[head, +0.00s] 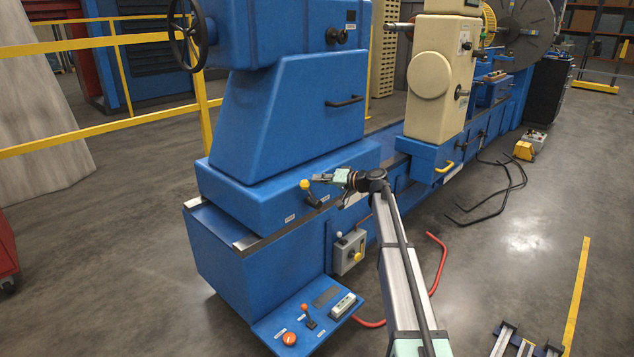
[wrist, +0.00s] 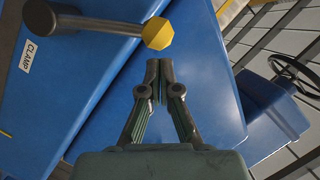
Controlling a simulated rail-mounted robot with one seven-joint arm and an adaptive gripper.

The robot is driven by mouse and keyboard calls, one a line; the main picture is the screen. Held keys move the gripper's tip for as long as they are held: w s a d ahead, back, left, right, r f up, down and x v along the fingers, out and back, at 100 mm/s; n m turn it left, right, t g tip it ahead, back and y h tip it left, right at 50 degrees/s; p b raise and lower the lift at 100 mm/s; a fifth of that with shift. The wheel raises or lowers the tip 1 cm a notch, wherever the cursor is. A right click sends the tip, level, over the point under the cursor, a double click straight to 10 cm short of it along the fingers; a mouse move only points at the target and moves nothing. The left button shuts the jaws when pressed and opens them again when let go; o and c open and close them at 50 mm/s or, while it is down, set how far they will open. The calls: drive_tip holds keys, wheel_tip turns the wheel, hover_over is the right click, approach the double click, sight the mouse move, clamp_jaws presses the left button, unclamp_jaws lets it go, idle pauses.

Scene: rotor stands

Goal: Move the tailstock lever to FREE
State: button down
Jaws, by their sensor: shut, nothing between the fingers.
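The tailstock lever (head: 312,195) is a dark arm with a yellow knob, on the side of the blue tailstock base. In the wrist view, its grey arm (wrist: 100,24) runs from a pivot at upper left to the yellow faceted knob (wrist: 158,33). A white CLAMP label (wrist: 27,57) is near the pivot end. My gripper (head: 316,178) is at the right of the knob, pointing left. In the wrist view, my gripper's fingertips (wrist: 160,66) are together and empty, just below the knob in the picture, with a small gap showing.
A small white label (head: 290,218), unreadable here, is left of the lever. A grey switch box (head: 349,252) and a blue control shelf (head: 272,322) with several controls are below. The tailstock handwheel (head: 186,36) is at upper left. Bare floor (head: 500,240) lies right.

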drive_tip(key=w+r+p+v, duration=0.1)
drive_tip(key=v, duration=1)
drive_tip(key=shift+d, duration=0.65)
drive_tip(key=s+a+f+m+g+h, duration=0.1)
drive_tip(key=s+f+m+g+h, duration=0.3)
drive_tip(key=s+f, duration=1.4)
drive_tip(key=s+a+f+n+g+h, duration=0.1)
drive_tip(key=s+f+g+h, duration=0.35)
drive_tip(key=s+f, duration=1.35)
drive_tip(key=s+f+n+g+h, duration=0.1)
drive_tip(key=s+f+g, duration=0.4)
drive_tip(key=s, duration=1)
drive_tip(key=s+f+g+h, duration=0.2)
drive_tip(key=s+f, duration=0.4)
drive_tip(key=s, duration=0.9)
drive_tip(key=s+f+n+g+h, duration=0.1)
drive_tip(key=s+f+g, duration=0.4)
drive_tip(key=s, duration=1)
drive_tip(key=w+r+t+p, duration=0.2)
drive_tip(key=r+p, duration=0.5)
drive_tip(key=p, duration=0.4)
drive_tip(key=w+r+t+p, duration=0.3)
drive_tip(key=r+p, duration=0.5)
drive_tip(key=p, duration=0.3)
drive_tip(key=shift+w+d, duration=0.2)
drive_tip(key=shift+w, duration=0.2)
